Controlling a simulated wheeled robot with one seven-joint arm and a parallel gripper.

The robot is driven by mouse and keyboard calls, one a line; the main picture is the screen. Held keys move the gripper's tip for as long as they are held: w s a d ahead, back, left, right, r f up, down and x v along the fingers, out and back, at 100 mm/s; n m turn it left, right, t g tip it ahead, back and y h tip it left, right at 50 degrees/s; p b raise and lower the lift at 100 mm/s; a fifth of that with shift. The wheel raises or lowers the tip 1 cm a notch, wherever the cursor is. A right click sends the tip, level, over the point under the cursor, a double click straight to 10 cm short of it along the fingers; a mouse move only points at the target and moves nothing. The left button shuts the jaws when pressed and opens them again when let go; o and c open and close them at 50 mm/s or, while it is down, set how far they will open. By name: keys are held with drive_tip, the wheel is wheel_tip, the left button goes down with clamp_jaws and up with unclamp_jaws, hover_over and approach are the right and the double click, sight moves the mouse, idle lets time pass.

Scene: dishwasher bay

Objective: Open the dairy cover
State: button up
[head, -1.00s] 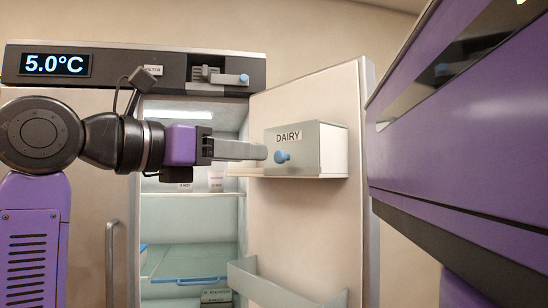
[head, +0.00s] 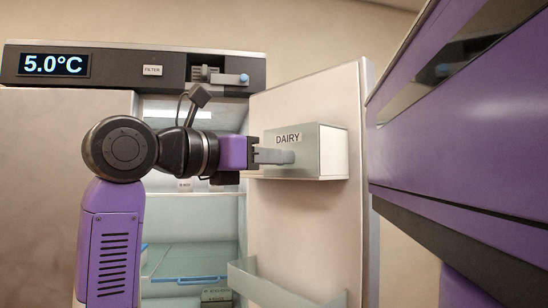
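The dairy cover (head: 306,138) is a grey panel labelled DAIRY on the front of a white box on the inner side of the open fridge door. The cover looks closed. My gripper (head: 290,157) is in front of the cover's left part, its fingers pointing right. The fingertips are where the blue knob was visible earlier; the knob is now hidden behind or between them. I cannot tell whether the fingers are around the knob or only in front of it.
The fridge door (head: 300,215) stands open to the right, with a lower door bin (head: 275,285). Fridge shelves and a drawer (head: 190,262) show behind my arm. A control panel (head: 120,66) reading 5.0°C runs along the top.

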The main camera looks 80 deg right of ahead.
clamp_jaws()
idle(1.1)
